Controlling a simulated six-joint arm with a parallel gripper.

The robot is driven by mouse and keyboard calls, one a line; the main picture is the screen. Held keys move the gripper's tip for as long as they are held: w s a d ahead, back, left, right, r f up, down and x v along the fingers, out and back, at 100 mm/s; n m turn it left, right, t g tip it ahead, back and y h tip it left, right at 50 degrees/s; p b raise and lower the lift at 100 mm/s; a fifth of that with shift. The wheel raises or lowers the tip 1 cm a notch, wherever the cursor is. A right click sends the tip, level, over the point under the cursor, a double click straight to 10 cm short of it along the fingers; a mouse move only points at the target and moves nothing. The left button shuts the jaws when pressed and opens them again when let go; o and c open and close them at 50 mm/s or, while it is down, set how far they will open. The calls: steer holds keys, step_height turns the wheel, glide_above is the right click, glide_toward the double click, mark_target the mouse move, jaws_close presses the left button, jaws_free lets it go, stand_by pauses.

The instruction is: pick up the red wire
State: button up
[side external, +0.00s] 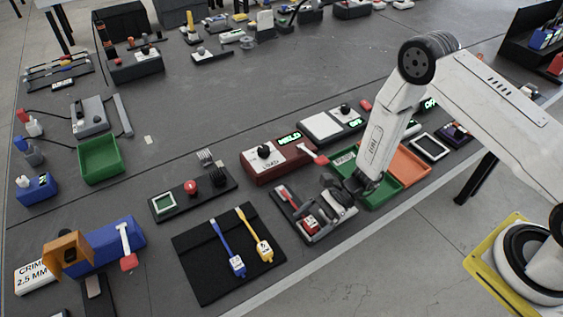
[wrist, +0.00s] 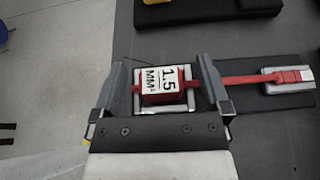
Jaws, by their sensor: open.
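The red wire (wrist: 245,80) has a red block with a white label reading 1.5 MM (wrist: 165,83). The wire runs right from the block to a silver end piece in the wrist view. In the side external view the wire's red block (side external: 311,226) sits on a dark fixture (side external: 287,203) near the table's front edge. My gripper (wrist: 161,66) is open, with one finger on each side of the labelled block; I cannot tell whether they touch it. In the side external view my gripper (side external: 338,195) is low beside the fixture and hides part of it.
A black mat (side external: 205,270) with blue and yellow wires lies to the left. A red WELD box (side external: 278,162) stands behind. A green tray (side external: 385,196) and an orange tray (side external: 405,163) lie to the right, under my arm. The table's edge is close in front.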

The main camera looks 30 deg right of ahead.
stand_by(0.3)
jaws_close()
steer(key=shift+r, duration=0.2)
steer(key=shift+r, duration=0.75)
steer(key=s+d+r, duration=0.5)
steer(key=s+r, duration=0.6)
steer(key=s, duration=0.2)
stand_by(0.4)
